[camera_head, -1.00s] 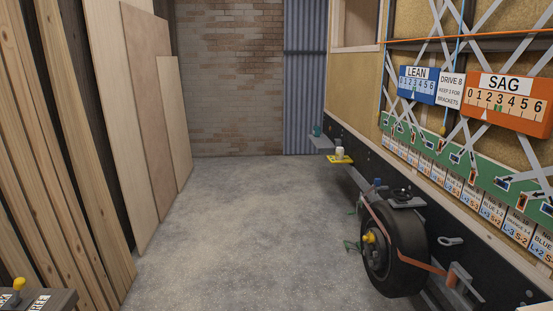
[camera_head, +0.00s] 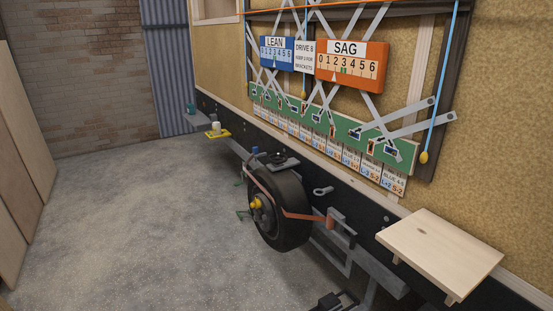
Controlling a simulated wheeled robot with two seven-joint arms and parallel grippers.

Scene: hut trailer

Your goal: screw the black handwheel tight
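A small black round part (camera_head: 279,158), which looks like the black handwheel, sits on a grey bracket above the trailer's tyre (camera_head: 284,212). It is small in the head view, and I cannot tell how tightly it is screwed down. Neither of my grippers can be made out in this view. A dark piece at the bottom edge (camera_head: 334,301) is cut off, and I cannot tell what it is.
A wooden shelf (camera_head: 440,250) juts from the trailer at the right. An orange strap (camera_head: 290,213) crosses the tyre. A yellow plate (camera_head: 217,134) sticks out farther back. LEAN (camera_head: 277,51) and SAG (camera_head: 352,62) gauges hang on the wall. The concrete floor at left is clear.

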